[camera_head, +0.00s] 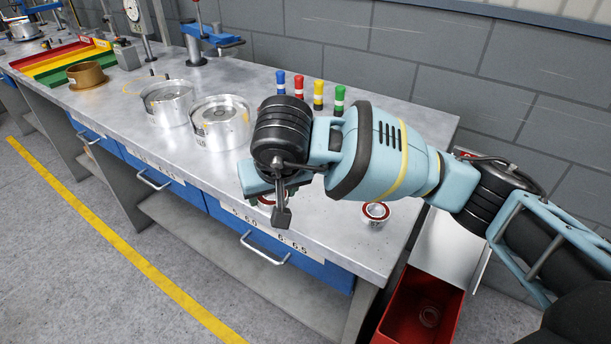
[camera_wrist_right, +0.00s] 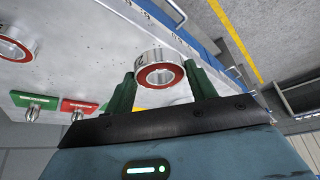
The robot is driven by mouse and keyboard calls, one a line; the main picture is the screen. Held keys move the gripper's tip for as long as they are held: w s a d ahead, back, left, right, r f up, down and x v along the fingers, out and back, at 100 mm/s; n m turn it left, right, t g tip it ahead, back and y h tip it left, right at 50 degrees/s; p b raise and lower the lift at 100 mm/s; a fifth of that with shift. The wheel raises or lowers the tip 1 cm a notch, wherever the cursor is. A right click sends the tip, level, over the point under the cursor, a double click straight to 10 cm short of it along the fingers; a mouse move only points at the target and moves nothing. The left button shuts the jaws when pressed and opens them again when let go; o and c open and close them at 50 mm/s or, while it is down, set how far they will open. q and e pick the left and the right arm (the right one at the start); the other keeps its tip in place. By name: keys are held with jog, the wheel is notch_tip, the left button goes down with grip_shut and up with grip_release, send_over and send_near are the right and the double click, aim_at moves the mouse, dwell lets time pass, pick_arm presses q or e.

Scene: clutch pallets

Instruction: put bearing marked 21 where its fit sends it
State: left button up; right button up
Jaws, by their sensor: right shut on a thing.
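My right gripper (camera_wrist_right: 160,88) is shut on a bearing (camera_wrist_right: 160,72), a steel ring with a red face, held between its two green fingers. A small mark shows on the ring's outer side, but I cannot read it for sure. In the head view the right gripper (camera_head: 278,192) is over the bench's front part, with the bearing (camera_head: 270,200) mostly hidden by the wrist. A second red-faced bearing (camera_head: 376,212) stands on the bench to the right; a bearing also shows at the left of the wrist view (camera_wrist_right: 15,48). My left gripper is out of view.
Two round steel housings (camera_head: 168,103) (camera_head: 222,122) stand on the bench (camera_head: 250,70). Several coloured pegs (camera_head: 318,95) stand behind. Red, yellow and green trays (camera_head: 60,60) lie far left. A red bin (camera_head: 405,315) holding a ring is below the right end. Green (camera_wrist_right: 35,100) and red (camera_wrist_right: 78,105) pieces show in the wrist view.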

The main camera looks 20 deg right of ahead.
send_over(306, 188)
jog(key=s+a, duration=0.1)
jog(key=shift+s+a+f+p, duration=0.1)
jog(key=shift+a+f+p, duration=0.1)
jog(key=shift+f+p, duration=0.2)
jog(key=shift+w+d+f, duration=0.1)
jog(key=shift+w+d, duration=0.35)
jog(key=f, duration=0.3)
jog(key=shift+w+d+f, duration=0.2)
jog(key=shift+d, duration=0.05)
jog(key=shift+f, duration=0.15)
jog(key=shift+f, duration=0.35)
jog(key=shift+f, duration=0.2)
